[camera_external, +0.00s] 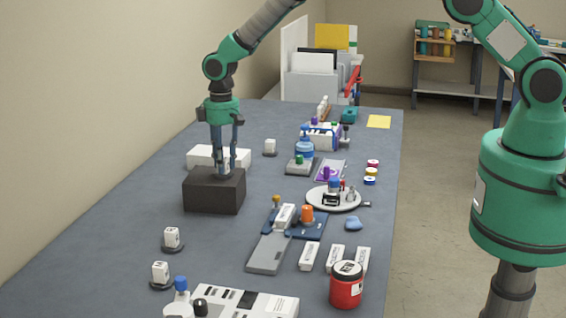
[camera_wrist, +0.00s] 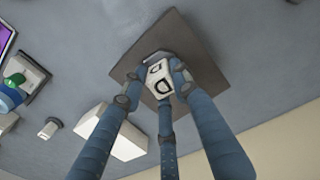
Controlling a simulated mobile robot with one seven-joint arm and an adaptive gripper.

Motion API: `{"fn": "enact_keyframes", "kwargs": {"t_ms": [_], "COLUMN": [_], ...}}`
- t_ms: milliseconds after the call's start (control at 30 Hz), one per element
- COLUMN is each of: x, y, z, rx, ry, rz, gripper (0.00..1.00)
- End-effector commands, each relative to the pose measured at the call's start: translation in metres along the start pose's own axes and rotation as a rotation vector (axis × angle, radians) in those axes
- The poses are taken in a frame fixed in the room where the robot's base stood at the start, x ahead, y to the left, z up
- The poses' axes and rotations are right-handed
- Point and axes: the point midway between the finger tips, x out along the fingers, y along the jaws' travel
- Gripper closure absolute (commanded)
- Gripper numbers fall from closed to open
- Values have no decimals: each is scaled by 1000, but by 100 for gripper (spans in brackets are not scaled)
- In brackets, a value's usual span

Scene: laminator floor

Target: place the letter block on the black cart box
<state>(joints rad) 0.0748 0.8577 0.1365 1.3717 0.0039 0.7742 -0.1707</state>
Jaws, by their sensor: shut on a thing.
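The letter block (camera_wrist: 158,73) is a small white cube with dark letters on its faces. In the wrist view it sits between the fingertips of my gripper (camera_wrist: 155,84), which is shut on it. The black cart box (camera_wrist: 205,65) lies directly behind the block in that view. In the external view the dark box (camera_external: 214,194) stands on the left part of the table, and my gripper (camera_external: 225,170) points down at its top. The block is mostly hidden by the fingers there. I cannot tell whether it touches the box top.
A white box (camera_external: 205,157) stands just behind the black box. A round tray (camera_external: 322,204) and a red jar (camera_external: 346,287) are to the right. The table's left side is mostly clear.

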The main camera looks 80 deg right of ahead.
Motion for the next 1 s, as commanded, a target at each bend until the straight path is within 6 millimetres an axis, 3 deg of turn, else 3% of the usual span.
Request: {"fn": "enact_keyframes", "kwargs": {"t_ms": [100,133,200,667,1000], "x": [2,3,2,-2,-39], "y": [0,0,0,0,0], "z": [0,0,0,0,-1], "rx": [0,0,0,0,0], "ry": [1,0,0,0,2], "rz": [0,0,0,0,0], "gripper": [100,67,54,54,54]}}
